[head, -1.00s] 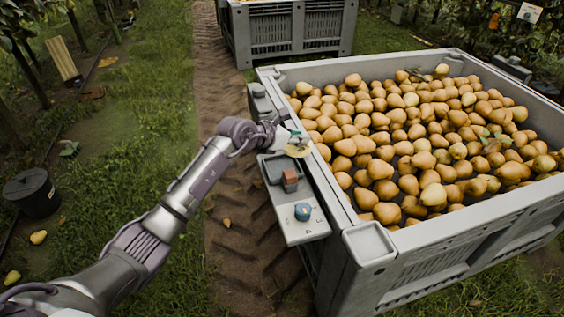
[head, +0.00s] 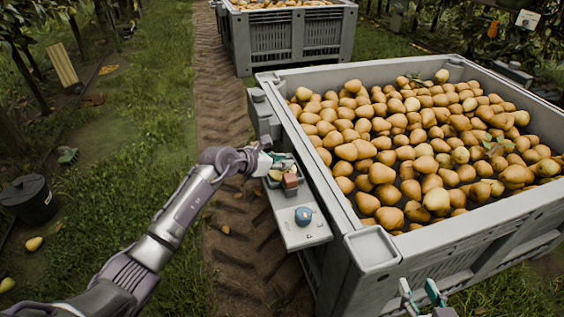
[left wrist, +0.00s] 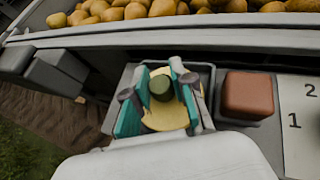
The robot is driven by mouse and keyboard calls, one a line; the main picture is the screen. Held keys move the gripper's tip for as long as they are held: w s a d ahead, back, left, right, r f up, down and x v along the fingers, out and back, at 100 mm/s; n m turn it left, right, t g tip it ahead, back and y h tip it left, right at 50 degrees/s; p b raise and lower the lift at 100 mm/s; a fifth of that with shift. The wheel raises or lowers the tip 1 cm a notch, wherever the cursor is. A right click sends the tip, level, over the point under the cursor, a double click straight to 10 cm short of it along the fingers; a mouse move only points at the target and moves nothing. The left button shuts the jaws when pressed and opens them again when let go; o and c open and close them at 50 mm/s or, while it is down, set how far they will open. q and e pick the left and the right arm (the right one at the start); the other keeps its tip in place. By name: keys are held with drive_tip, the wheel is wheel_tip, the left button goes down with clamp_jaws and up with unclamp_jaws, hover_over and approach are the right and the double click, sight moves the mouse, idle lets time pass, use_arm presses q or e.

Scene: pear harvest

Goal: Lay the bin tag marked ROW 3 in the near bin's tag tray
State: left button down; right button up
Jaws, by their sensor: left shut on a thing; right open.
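My left gripper (head: 276,169) is shut on a small dark green knob (left wrist: 161,86) on a round yellow tag (left wrist: 168,119). In the left wrist view its teal fingers stand on both sides of the knob. The yellow tag (head: 275,176) is at the dark grey tag tray (left wrist: 211,80) on the near bin's side shelf, within the tray's outline. I cannot tell whether it touches the tray floor. No ROW marking can be read. The near bin (head: 365,252) is grey and full of pears. My right gripper (head: 422,292) is open and empty at the bottom edge.
A red-brown block (left wrist: 247,95) stands right beside the tray. A blue round object (head: 303,215) sits farther along the shelf (head: 305,237), which carries printed numbers. A second bin (head: 290,38) stands behind. A dark bucket (head: 29,199) is on the grass at left.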

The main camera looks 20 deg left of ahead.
use_arm(q)
drive_tip(key=shift+f, duration=0.2)
drive_tip(key=c, duration=1)
unclamp_jaws()
drive_tip(key=shift+o, duration=0.2)
use_arm(e)
drive_tip(key=shift+w+a+r, duration=0.1)
drive_tip(key=shift+w+r, duration=0.15)
drive_tip(key=shift+r, duration=0.15)
